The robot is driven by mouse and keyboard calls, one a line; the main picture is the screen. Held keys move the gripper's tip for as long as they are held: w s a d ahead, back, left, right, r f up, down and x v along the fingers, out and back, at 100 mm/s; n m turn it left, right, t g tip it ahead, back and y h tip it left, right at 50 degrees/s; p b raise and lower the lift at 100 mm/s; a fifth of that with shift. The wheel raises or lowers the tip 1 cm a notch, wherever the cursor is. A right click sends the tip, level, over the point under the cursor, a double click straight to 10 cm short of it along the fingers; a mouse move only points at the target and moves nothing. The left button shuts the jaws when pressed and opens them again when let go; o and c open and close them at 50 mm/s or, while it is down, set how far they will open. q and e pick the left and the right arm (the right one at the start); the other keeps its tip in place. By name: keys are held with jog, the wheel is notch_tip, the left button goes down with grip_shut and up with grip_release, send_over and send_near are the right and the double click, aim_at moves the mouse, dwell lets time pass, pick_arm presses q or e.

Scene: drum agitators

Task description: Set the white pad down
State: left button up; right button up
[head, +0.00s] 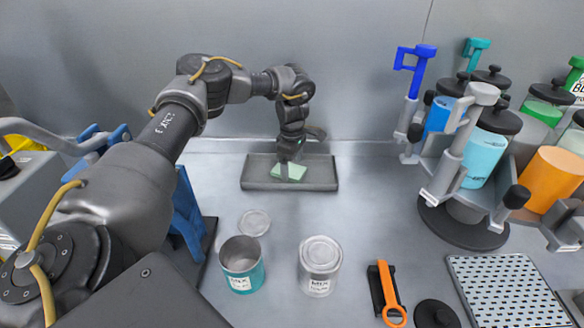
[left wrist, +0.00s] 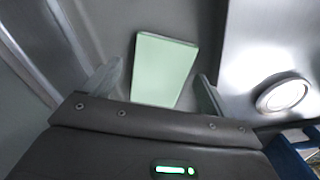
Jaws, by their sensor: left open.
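The white pad (head: 290,172), which looks pale green here, lies in a shallow grey tray (head: 255,184) at the back middle of the bench. In the left wrist view the pad (left wrist: 165,69) is a flat, slightly tilted rectangle between the two fingers. My left gripper (head: 284,167) points down over the tray at the pad and hides part of it. It is open, and in the left wrist view its fingers (left wrist: 155,85) stand apart with a gap on each side of the pad. My right gripper is not in view.
An open teal can (head: 243,270), a loose lid (head: 254,222) and a closed can (head: 320,262) stand in front of the tray. An orange-handled tool (head: 388,292) lies at front. A stand with jars (head: 465,215) and a perforated plate (head: 508,290) fill the right.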

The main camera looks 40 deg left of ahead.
aim_at(292, 171)
pick_arm(q)
notch_tip(292, 171, up, 11)
dwell(0.3)
jog(key=shift+f, duration=0.1)
notch_tip(292, 171, down, 12)
jog(key=shift+f, duration=0.1)
jog(key=shift+r, duration=0.4)
jog(key=shift+f, duration=0.15)
dwell(0.4)
